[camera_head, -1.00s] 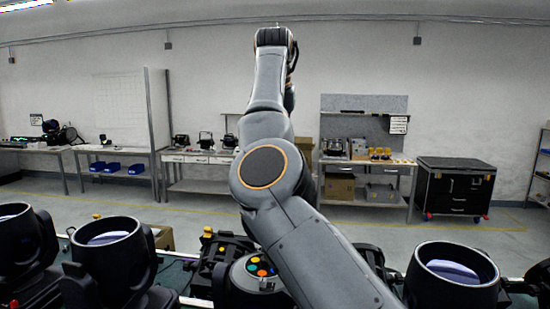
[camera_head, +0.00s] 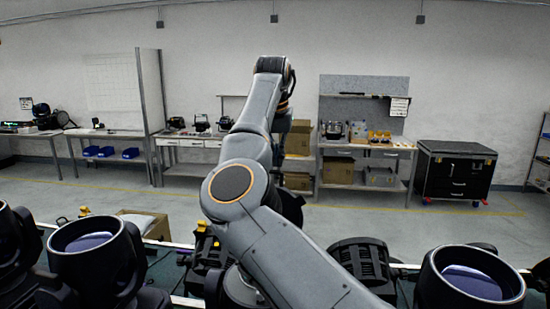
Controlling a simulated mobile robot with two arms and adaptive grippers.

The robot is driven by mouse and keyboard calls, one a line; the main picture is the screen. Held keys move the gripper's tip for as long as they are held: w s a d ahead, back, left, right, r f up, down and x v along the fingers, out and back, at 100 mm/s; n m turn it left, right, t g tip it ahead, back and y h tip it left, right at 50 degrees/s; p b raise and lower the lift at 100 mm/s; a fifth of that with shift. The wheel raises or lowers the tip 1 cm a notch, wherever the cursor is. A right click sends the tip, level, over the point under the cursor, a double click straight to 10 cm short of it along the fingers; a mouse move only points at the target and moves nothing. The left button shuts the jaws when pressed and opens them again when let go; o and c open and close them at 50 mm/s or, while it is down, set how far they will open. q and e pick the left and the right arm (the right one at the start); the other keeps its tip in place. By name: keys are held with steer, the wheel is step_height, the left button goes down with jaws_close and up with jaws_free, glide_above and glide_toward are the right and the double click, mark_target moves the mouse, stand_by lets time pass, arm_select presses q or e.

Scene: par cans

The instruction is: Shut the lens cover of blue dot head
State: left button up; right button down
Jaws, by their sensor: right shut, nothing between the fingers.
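Black par can heads stand along the front with open-topped barrels: one at the left (camera_head: 92,262), one at the right (camera_head: 470,285), and another cut off at the left edge (camera_head: 12,235). Bluish lenses show inside the left and right barrels. I see no blue dot on any head and cannot tell which is the blue dot head. No lens cover shows clearly. My right arm crosses the middle. My right gripper (camera_head: 290,205) is mostly hidden behind it, shut and empty; its fingertips are not clear. My left gripper is out of view.
Dark ribbed housings (camera_head: 362,262) stand between the heads, partly behind my arm. An open cardboard box (camera_head: 145,224) is beyond the left head. Workbenches and a black wheeled cabinet (camera_head: 455,172) stand across open floor.

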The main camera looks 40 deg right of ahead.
steer(key=s+a, duration=0.1)
steer(key=s+a+p, duration=0.1)
steer(key=a, duration=0.1)
steer(key=shift+s+a+r, duration=0.1)
steer(key=shift+s+a, duration=0.1)
steer(key=shift+s, duration=0.15)
steer(key=shift+w+d+f, duration=0.1)
steer(key=shift+d+f, duration=0.1)
steer(key=shift+d, duration=0.05)
